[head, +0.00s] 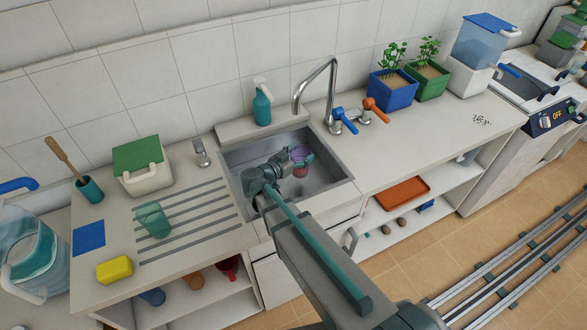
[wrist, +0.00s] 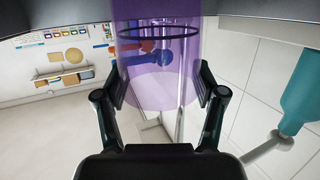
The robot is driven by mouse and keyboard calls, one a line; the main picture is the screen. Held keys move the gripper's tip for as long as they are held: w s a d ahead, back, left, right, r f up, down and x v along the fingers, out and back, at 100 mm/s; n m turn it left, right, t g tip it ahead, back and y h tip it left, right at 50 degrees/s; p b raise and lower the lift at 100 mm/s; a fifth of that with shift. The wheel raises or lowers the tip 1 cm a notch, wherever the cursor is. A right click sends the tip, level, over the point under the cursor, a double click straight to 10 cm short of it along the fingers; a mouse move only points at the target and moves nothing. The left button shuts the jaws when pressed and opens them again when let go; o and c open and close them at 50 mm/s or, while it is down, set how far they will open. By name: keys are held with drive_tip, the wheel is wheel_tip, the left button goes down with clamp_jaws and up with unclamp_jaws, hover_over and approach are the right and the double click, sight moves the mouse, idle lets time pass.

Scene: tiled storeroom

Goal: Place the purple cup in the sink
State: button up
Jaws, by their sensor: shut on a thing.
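The translucent purple cup (head: 298,152) is between the fingers of my gripper (head: 301,161) in the head view, over the grey metal sink (head: 325,174). In the wrist view the cup (wrist: 158,55) fills the space between the two dark fingertips of my gripper (wrist: 158,88), which is shut on it. I cannot tell whether the cup touches the sink floor. My arm hides the near left part of the sink.
The silver tap (head: 332,85), with blue and orange handles, stands behind the sink on the right. A teal soap bottle (head: 262,106) is at the back ledge. A green cup (head: 153,219) stands on the drainboard at left. Counter right of the sink is mostly clear.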

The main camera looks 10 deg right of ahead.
drive_tip(key=shift+w+a+f+b, duration=0.25)
drive_tip(key=shift+w+f, duration=0.05)
drive_tip(key=shift+f, duration=0.2)
drive_tip(key=shift+w+a+f+b, duration=0.2)
drive_tip(key=shift+w+f+b, duration=0.1)
drive_tip(key=shift+f, duration=0.2)
drive_tip(key=b, duration=0.1)
drive_tip(key=f, duration=0.1)
drive_tip(key=f+b, duration=0.1)
drive_tip(key=shift+w+a+f+b, duration=0.2)
drive_tip(key=shift+a+f+b, duration=0.05)
drive_tip(key=shift+b, duration=0.1)
drive_tip(key=shift+f+b, duration=0.55)
drive_tip(key=shift+b, duration=0.15)
drive_tip(key=shift+f, duration=0.1)
drive_tip(key=o, duration=1.3)
drive_tip(key=shift+d, duration=0.1)
drive_tip(key=b+v, duration=0.2)
drive_tip(key=v, duration=0.5)
drive_tip(key=shift+a+r, duration=0.2)
